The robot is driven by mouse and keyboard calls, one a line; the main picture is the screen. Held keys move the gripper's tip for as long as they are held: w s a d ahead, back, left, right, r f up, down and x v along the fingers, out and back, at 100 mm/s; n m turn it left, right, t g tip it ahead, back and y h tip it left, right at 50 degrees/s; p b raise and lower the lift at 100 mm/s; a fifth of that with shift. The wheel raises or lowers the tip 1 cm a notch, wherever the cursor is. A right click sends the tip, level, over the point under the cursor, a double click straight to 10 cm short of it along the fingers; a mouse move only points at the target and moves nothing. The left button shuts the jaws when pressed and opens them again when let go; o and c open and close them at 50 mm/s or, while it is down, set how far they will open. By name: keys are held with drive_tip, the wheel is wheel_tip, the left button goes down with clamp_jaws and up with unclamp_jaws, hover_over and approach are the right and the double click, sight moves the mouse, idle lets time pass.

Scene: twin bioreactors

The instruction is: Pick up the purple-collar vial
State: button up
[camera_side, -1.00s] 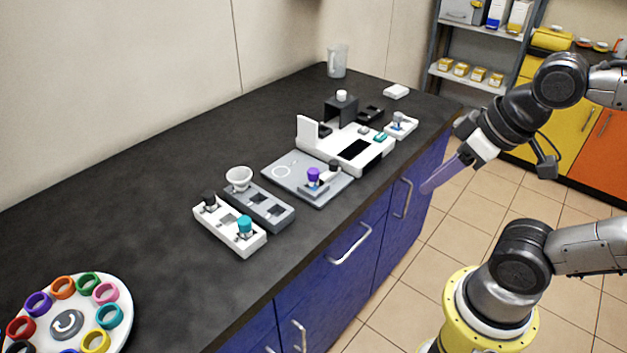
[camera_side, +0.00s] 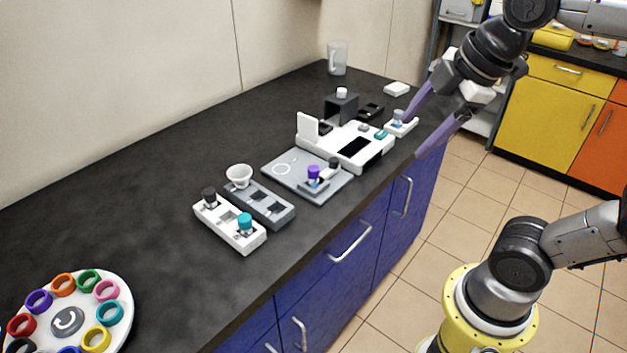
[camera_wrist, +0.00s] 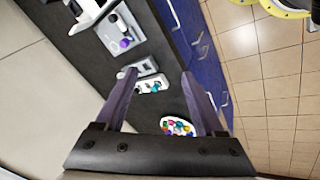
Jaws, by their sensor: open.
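The purple-collar vial (camera_side: 313,173) stands upright in a small holder on the grey tray (camera_side: 282,183) near the middle of the counter. Its purple top also shows in the wrist view (camera_wrist: 125,43), at the upper left beyond the fingers. My gripper (camera_side: 410,140) has two long purple fingers spread apart with nothing between them. It hangs by the counter's front edge, to the right of the vial and apart from it. In the wrist view the open fingertips (camera_wrist: 159,75) point toward the counter.
A white device (camera_side: 372,157) stands behind the tray, with a small white holder (camera_side: 401,130) near my fingers. A white rack (camera_side: 217,222) with a teal-topped and a dark-topped vial is at left. A carousel of coloured rings (camera_side: 122,285) is front left. The counter's left stretch is clear.

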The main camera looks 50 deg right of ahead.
drive_tip(key=w+r+n+g, duration=0.1)
drive_tip(key=w+r+n, duration=0.2)
drive_tip(key=w+n, duration=0.55)
drive_tip(key=n+g, duration=0.3)
drive_tip(key=g, duration=0.1)
hover_over(314, 167)
drive_tip(key=shift+m, duration=0.25)
wheel_tip(314, 167, down, 20)
drive_tip(key=shift+w+f, duration=0.1)
drive_tip(key=shift+a+f, duration=0.1)
drive_tip(key=shift+f, duration=3.05)
clamp_jaws()
